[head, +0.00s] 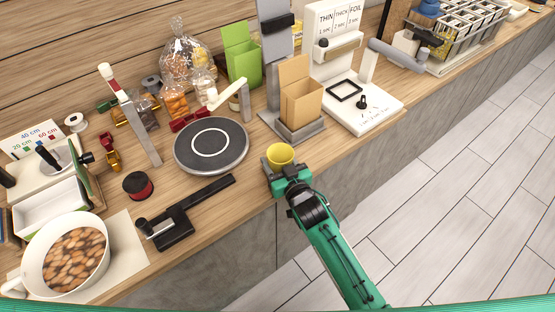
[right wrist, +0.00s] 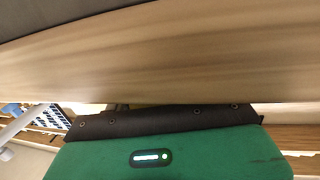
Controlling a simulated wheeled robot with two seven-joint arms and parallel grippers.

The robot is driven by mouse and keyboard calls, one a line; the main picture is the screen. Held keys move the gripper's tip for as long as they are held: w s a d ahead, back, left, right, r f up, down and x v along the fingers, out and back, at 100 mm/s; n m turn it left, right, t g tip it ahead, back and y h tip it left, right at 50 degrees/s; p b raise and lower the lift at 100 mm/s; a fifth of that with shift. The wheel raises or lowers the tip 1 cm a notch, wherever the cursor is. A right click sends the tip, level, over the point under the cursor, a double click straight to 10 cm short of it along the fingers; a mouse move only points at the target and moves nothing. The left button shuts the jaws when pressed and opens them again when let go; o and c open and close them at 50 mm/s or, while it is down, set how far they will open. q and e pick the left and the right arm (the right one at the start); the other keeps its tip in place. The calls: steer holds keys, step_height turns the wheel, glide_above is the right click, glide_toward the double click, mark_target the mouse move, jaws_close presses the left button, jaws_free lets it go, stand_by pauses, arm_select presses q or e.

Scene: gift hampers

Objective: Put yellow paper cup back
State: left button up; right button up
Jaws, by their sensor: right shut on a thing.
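The yellow paper cup (head: 280,155) is in the head view, at the front edge of the counter near its middle. My right gripper (head: 281,170) is shut on it, and the cup stands up above the green gripper body. The gripper hides the lower part of the cup, so I cannot tell whether it touches the counter. In the right wrist view the green gripper body (right wrist: 165,155) fills the lower part against wood, and the cup cannot be made out. My left gripper is not in view.
A round dark turntable (head: 185,158) is left of the cup. A cardboard bag (head: 300,98) on a grey stand is behind it, and a white sealer (head: 375,118) is to the right. A black dispenser (head: 180,230) and a bowl (head: 38,270) of brown pieces are at front left.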

steer(key=shift+f, duration=0.15)
steer(key=o, duration=1.1)
steer(key=shift+s+r, duration=0.1)
steer(key=shift+r, duration=0.1)
steer(key=b+v, duration=0.2)
steer(key=v, duration=0.9)
steer(key=shift+s+d, duration=0.15)
steer(key=shift+s, duration=0.25)
